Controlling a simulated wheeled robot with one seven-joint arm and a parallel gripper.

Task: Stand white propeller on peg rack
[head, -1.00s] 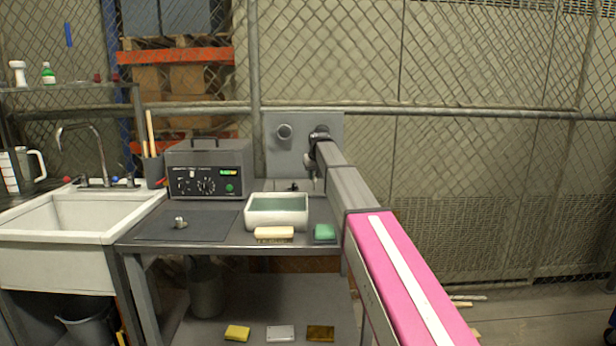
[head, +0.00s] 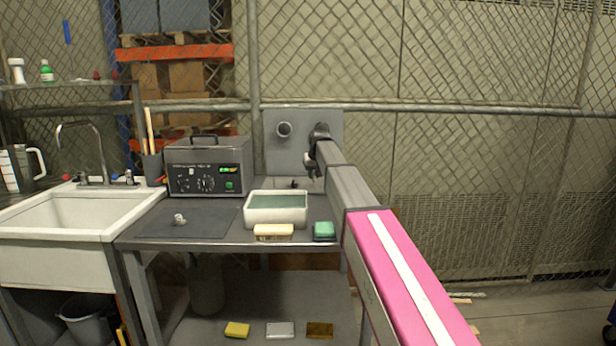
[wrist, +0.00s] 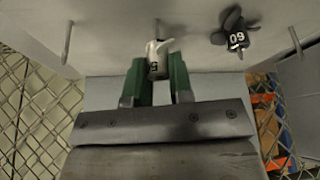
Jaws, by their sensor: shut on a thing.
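My gripper (wrist: 157,88) has green fingers shut on the white propeller (wrist: 158,55), which sits between the fingertips in the wrist view. A thin upright peg (wrist: 157,27) of the rack shows right behind the white propeller; I cannot tell whether it passes through the hub. A black propeller (wrist: 235,32) marked with a number is at the rack to the right. Bare pegs stand at the left (wrist: 68,42) and far right (wrist: 295,40). In the head view my gripper (head: 309,165) is at the back of the bench, and the propeller in it is too small to make out.
A white water tub (head: 276,222) stands in front of the rack area, with a cream sponge (head: 273,232) and a green block (head: 324,231) before it. A grey control box (head: 207,168) is at left. A small metal part (head: 179,219) lies on the dark mat (head: 210,226).

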